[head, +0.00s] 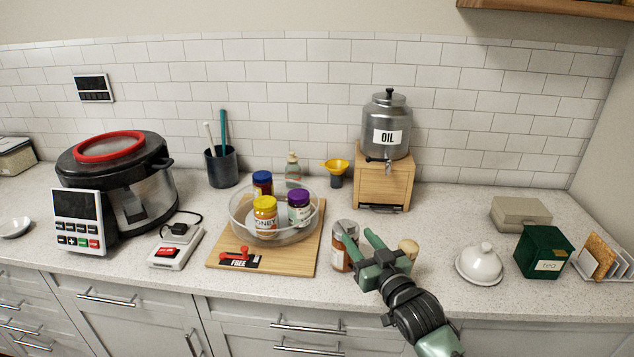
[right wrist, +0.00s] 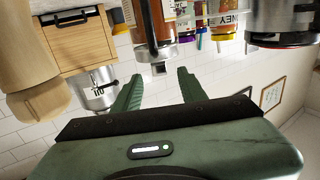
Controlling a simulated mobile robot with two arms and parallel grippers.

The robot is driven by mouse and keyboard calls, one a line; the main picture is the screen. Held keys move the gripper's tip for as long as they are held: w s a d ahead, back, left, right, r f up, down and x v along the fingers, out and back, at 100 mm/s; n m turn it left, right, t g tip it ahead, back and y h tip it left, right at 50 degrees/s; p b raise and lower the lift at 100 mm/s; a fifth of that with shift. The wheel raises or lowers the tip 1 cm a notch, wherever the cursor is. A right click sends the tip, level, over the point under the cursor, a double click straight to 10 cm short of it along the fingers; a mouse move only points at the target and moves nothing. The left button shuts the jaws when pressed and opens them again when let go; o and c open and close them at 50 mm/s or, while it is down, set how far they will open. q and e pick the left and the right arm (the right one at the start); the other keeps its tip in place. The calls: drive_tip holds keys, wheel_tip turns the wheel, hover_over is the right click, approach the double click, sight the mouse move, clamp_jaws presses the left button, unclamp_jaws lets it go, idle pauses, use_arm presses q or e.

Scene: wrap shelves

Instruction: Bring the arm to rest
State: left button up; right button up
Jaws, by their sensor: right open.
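My right gripper (head: 358,236) is over the front of the counter, right of the wooden board. Its two green fingers are apart. A brown jar with a grey lid (head: 339,261) stands beside and partly behind the left finger; I cannot tell whether they touch. A small wooden knob-like object (head: 408,247) stands just right of the gripper. In the right wrist view, which looks turned over, the open fingers (right wrist: 160,74) have nothing gripped between them, and jars hang in at the top. My left gripper is not in view.
The wooden board (head: 302,258) carries a clear round tray (head: 238,222) with jars. An oil dispenser (head: 386,128) stands on a wooden stand (head: 383,182) behind. A white domed dish (head: 480,264) and green tea box (head: 543,252) are at right. Counter between gripper and dish is clear.

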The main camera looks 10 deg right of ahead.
drive_tip(key=s+a+f+g+h, duration=0.1)
drive_tip(key=s+f+g, duration=0.3)
drive_tip(key=s+f, duration=0.45)
drive_tip(key=s+f+g+h, duration=0.1)
drive_tip(key=s+f+g, duration=0.2)
drive_tip(key=s, duration=0.7)
drive_tip(key=s+d+f+g, duration=0.1)
drive_tip(key=s+f+g, duration=0.3)
drive_tip(key=s, duration=0.7)
drive_tip(key=s+f+g+h, duration=0.1)
drive_tip(key=s+f+g, duration=0.2)
drive_tip(key=s, duration=0.7)
wheel_tip(320, 180, down, 26)
drive_tip(key=s+g, duration=0.1)
drive_tip(key=s, duration=0.1)
drive_tip(key=s+d+f+g, duration=0.1)
drive_tip(key=s+d+f, duration=0.2)
drive_tip(key=s+f, duration=1.3)
drive_tip(key=shift+s, duration=0.2)
drive_tip(key=shift+c, duration=0.3)
